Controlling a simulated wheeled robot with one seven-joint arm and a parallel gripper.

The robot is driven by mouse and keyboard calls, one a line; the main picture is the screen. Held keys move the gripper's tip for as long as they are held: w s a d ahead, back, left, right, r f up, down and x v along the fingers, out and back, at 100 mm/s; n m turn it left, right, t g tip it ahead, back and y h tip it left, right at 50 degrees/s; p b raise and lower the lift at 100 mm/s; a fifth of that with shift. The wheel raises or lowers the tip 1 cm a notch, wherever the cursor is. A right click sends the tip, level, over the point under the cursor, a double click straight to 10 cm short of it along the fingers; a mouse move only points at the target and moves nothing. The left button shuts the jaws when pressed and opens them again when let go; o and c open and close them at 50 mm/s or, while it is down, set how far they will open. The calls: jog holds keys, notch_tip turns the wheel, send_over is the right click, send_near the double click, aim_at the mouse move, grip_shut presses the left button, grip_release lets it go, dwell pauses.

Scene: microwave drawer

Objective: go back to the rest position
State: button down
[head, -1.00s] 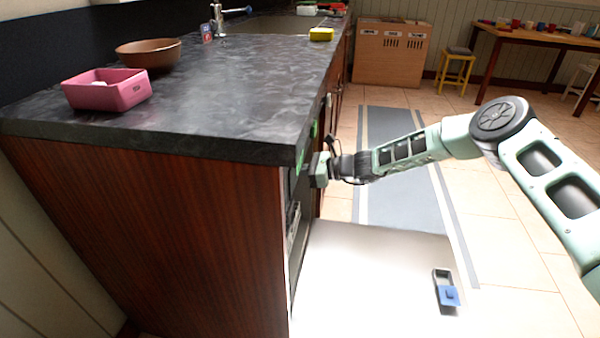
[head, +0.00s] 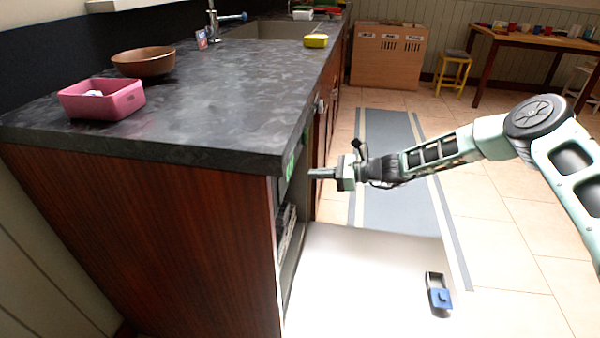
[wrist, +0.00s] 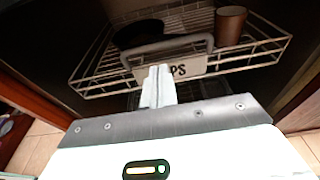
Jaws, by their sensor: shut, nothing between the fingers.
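My gripper (head: 321,173) is shut and empty. It hangs in the air just right of the counter's near corner, above the open dishwasher door (head: 350,265). In the wrist view, its closed fingers (wrist: 158,87) point towards a wire rack (wrist: 100,78) inside the dishwasher. The rack has a label plate ending in "PS", partly hidden by the fingers. A brown cup (wrist: 230,24) and a dark bowl (wrist: 138,33) sit in the rack. In the head view, the counter's side panel hides most of the rack.
The dark counter (head: 215,95) bears a pink box (head: 102,100), a brown bowl (head: 143,63) and a yellow sponge (head: 316,41). The lowered door has a blue-lidded dispenser (head: 438,293). The floor and grey mat (head: 390,130) beyond the door are clear.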

jog(key=f+v, duration=0.1)
jog(key=v, duration=0.3)
jog(key=s+a+r+n+g+h, duration=0.25)
jog(key=s+a+n, duration=0.2)
jog(key=s, duration=0.25)
jog(key=s+a+r+n+g+h, duration=0.25)
jog(key=s+r+n, duration=0.2)
jog(key=s, duration=0.25)
jog(key=s+a+r+n+g+h, duration=0.1)
jog(key=s+a+r+n+g, duration=0.3)
jog(key=s, duration=0.3)
jog(key=s+d+r+n+t+h, duration=0.25)
jog(key=s+d+n+h, duration=0.2)
jog(key=s+n, duration=0.55)
jog(key=s+d+r+n+t+h, duration=0.2)
jog(key=s+d+r+n+h, duration=0.3)
jog(key=s, duration=0.8)
notch_tip(320, 180, up, 18)
jog(key=d+p, duration=0.1)
jog(key=p, duration=1.8)
jog(key=shift+s+d+n+y, duration=0.15)
jog(key=shift+d+n+y, duration=0.1)
jog(key=shift+n+y, duration=0.2)
